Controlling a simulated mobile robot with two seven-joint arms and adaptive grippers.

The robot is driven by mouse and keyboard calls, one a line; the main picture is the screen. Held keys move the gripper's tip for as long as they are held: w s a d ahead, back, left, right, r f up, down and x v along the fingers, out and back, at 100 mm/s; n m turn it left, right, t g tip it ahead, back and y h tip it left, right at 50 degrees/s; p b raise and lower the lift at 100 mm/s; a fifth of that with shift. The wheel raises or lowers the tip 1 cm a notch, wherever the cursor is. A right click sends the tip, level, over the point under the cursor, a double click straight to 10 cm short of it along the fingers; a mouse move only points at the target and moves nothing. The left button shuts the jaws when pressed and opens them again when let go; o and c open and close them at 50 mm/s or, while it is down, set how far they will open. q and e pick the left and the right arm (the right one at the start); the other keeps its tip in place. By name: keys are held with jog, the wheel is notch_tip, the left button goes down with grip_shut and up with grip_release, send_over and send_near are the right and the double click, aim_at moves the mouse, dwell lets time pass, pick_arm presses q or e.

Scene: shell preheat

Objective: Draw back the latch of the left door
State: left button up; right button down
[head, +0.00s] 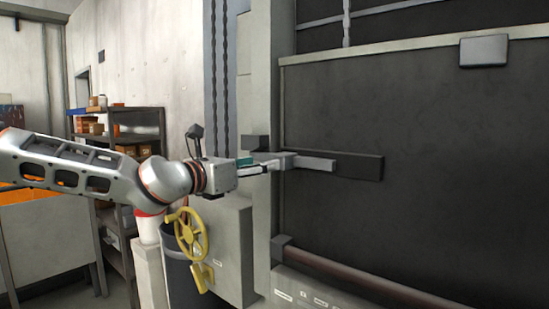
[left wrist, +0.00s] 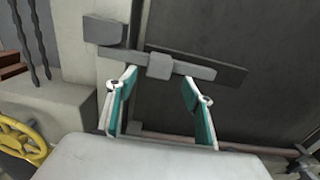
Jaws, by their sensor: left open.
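The left door (head: 420,160) is a large dark panel in a pale frame. Its latch (head: 309,162) is a grey bar with a raised block, lying across the door's left edge over a dark backing plate (head: 362,167). In the left wrist view the latch's block (left wrist: 160,66) sits beyond and between my fingers, the bar tilted in the picture. My left gripper (head: 262,165) is open, its teal-lined fingers (left wrist: 158,92) pointing at the latch. Nothing is between the fingers; contact with the bar cannot be told. My right gripper is out of view.
A yellow handwheel (head: 190,234) stands below my left arm, beside a dark bin (head: 180,270). A dark red bar (head: 360,277) runs along the door's bottom. A shelf rack (head: 130,140) with boxes stands at the back left. The space before the door is clear.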

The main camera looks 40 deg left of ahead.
aim_at(277, 158)
pick_arm(q)
jog(key=shift+w+d+r+p, duration=0.15)
jog(key=shift+w+p, duration=0.2)
jog(key=shift+w, duration=1.6)
jog(key=shift+w+d+p, duration=0.15)
jog(key=shift+w+p, duration=0.15)
jog(key=shift+w, duration=1.6)
grip_shut()
